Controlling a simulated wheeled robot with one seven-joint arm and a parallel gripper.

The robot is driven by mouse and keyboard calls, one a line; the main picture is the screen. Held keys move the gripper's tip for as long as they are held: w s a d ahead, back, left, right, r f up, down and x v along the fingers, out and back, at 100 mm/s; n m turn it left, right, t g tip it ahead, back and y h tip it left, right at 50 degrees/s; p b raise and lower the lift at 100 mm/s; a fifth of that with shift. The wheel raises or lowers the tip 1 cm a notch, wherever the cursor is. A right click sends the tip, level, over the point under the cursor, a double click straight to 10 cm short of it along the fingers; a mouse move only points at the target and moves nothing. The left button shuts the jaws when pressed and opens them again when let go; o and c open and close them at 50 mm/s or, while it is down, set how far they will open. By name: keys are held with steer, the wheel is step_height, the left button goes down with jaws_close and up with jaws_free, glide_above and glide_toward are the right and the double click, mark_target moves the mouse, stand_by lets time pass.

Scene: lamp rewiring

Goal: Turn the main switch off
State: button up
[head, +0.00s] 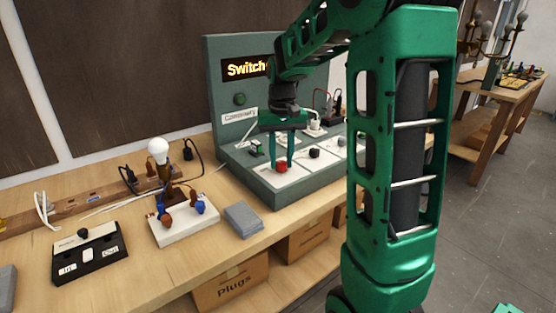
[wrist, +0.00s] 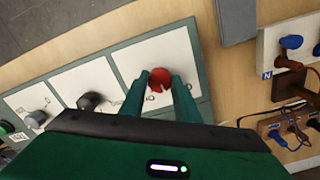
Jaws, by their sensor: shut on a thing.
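The red knob (head: 282,168) sits on the near-left white plate of the grey-green console (head: 310,198). I take it to be the main switch; its label is too small to read. My gripper (head: 281,163) points down over that plate, with its two green fingers at the knob. In the wrist view the red knob (wrist: 161,79) shows between the fingertips of my gripper (wrist: 160,83), which are shut on it. The knob's exact turn position is partly hidden by the fingers.
A black knob (head: 314,153) stands on the plate to the right. A grey block (head: 243,220), a white board with blue and orange parts (head: 186,235) and a black switch box (head: 90,262) lie to the left. The console's upright panel (head: 228,85) rises behind my arm.

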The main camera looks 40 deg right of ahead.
mark_target(281, 162)
steer(key=n, duration=0.6)
steer(key=shift+w+r+n, duration=0.15)
steer(key=shift+w+n, duration=0.05)
steer(key=shift+n, duration=0.1)
stand_by(0.3)
steer(key=o, duration=1)
steer(key=shift+o, duration=0.2)
steer(key=shift+s, duration=0.1)
step_height(281, 162, up, 11)
steer(key=shift+f, duration=0.2)
